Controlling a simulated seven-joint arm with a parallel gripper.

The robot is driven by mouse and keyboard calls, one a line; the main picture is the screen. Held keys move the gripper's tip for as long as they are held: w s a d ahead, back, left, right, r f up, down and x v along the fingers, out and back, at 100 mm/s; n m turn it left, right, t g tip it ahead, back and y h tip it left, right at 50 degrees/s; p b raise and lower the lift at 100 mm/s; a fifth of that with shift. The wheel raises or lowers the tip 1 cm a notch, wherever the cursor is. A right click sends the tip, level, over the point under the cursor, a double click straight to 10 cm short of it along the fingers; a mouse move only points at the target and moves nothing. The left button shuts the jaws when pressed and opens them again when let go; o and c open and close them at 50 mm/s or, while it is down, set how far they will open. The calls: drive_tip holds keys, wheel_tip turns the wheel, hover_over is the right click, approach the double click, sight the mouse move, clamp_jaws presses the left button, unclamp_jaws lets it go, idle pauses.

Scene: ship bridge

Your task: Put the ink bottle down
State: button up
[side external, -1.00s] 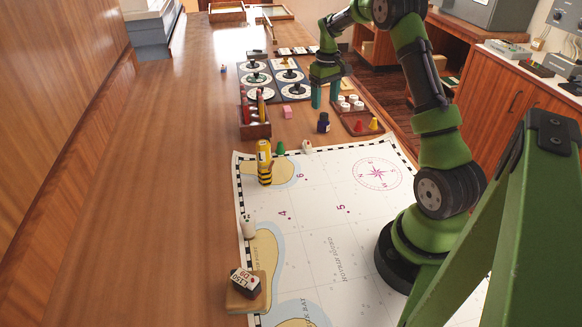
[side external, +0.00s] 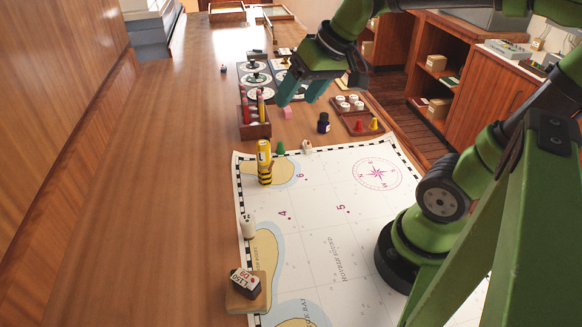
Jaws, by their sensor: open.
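The ink bottle (side external: 323,123) is small and dark blue with a dark cap. It stands upright on the bare wooden table, just beyond the chart's far edge and left of a small brown tray. My gripper (side external: 300,92) has teal fingers and is open and empty. It hangs above and to the upper left of the bottle in the picture, apart from it. The fingers are tilted toward the lower left, over the area near a pink block.
A pink block (side external: 287,113) lies below my gripper. A wooden holder (side external: 255,127) with red and yellow sticks stands left. The brown tray (side external: 357,122) holds white pieces and coloured cones. A chart (side external: 325,210) covers the near table. The table's left side is clear.

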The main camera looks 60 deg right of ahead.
drive_tip(key=s+a+f+t+y, duration=0.1)
drive_tip(key=s+a, duration=0.4)
drive_tip(key=s, duration=0.1)
drive_tip(key=shift+f, duration=0.4)
idle(0.8)
